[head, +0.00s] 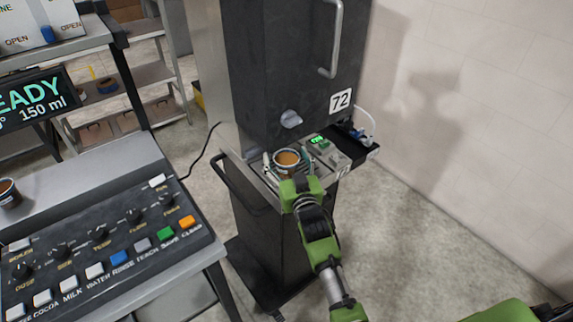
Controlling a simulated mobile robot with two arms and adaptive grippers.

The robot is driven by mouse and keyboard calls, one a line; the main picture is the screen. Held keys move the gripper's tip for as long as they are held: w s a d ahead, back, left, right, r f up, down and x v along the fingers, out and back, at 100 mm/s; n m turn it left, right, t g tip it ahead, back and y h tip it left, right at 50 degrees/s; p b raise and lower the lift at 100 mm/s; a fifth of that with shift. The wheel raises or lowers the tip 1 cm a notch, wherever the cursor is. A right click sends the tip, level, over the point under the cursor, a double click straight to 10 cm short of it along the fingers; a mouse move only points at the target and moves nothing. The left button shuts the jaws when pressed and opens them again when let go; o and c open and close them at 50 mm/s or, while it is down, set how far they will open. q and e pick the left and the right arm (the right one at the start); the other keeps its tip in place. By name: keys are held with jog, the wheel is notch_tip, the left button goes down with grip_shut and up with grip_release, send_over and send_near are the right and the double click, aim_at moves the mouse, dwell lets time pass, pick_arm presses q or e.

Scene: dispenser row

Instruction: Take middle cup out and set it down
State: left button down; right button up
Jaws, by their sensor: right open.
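A cup (287,158) with a white rim and brown contents stands upright on the small front shelf of the dark cabinet marked 72. My right gripper (289,172) is at this cup on its near side. Its jaws are open, with the finger parts close around the cup; whether they touch it I cannot tell. The gripper hides the cup's lower part. Another cup (8,194) with brown contents stands at the far left edge, beside the button panel. I cannot tell from this view which cup is the middle one. My left gripper is not in view.
The dark cabinet (270,70) rises directly behind the shelf. A small device with a green display (322,146) sits right of the cup. A button panel (100,240) on a table fills the lower left. The floor (430,250) at right is clear.

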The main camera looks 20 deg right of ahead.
jog(key=c, duration=1.3)
jog(key=shift+r, duration=0.1)
